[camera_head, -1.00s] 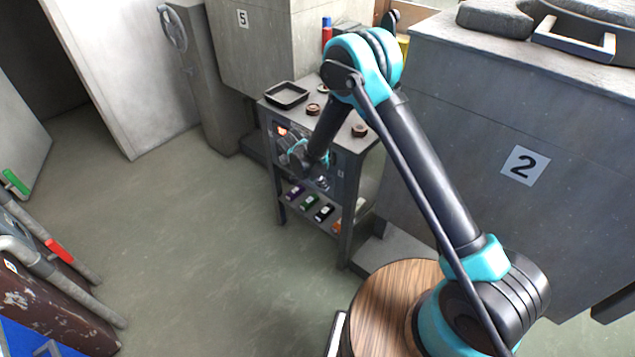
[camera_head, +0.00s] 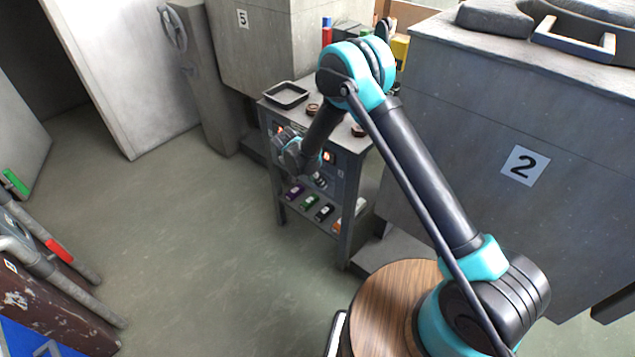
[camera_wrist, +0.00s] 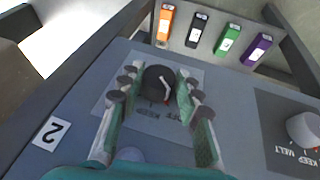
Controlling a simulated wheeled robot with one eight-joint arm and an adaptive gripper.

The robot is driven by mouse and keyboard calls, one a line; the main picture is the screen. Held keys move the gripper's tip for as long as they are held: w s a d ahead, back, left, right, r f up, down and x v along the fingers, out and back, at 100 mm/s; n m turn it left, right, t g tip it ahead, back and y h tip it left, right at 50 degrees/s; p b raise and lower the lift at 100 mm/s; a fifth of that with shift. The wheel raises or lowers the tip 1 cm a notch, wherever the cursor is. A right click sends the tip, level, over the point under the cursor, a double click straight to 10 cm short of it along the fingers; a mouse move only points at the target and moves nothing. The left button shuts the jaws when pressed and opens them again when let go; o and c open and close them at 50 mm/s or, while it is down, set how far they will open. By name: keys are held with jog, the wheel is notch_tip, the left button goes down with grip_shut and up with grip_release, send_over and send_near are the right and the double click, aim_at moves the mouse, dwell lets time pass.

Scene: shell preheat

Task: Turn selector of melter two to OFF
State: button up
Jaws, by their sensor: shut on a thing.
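In the wrist view, a round dark selector (camera_wrist: 158,83) with a white and red pointer mark sits on a grey plate on the panel. Upside-down lettering, partly readable as OFF, is below it. A "2" label (camera_wrist: 51,132) is to the left. My gripper (camera_wrist: 159,82) has one finger on each side of the selector and is shut on it. The pointer slants down and slightly right in the picture; its exact setting is hard to read. In the head view, my gripper (camera_head: 287,150) is at the front of the melter stand (camera_head: 345,195), hiding the selector.
A second, light grey knob (camera_wrist: 304,129) with KEEP and MELT lettering is at the right of the wrist view. A black tray (camera_head: 286,95) lies on the stand's top.

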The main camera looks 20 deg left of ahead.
jog(key=o, duration=1.2)
jog(key=shift+c, duration=0.2)
jog(key=v, duration=1.2)
jog(key=shift+a, duration=0.15)
jog(key=shift+f, duration=0.1)
jog(key=w+d+f+y, duration=0.1)
jog(key=w+d+f, duration=0.2)
jog(key=f, duration=0.7)
jog(key=shift+d+f, duration=0.35)
jog(key=shift+d, duration=0.35)
jog(key=shift+w, duration=0.1)
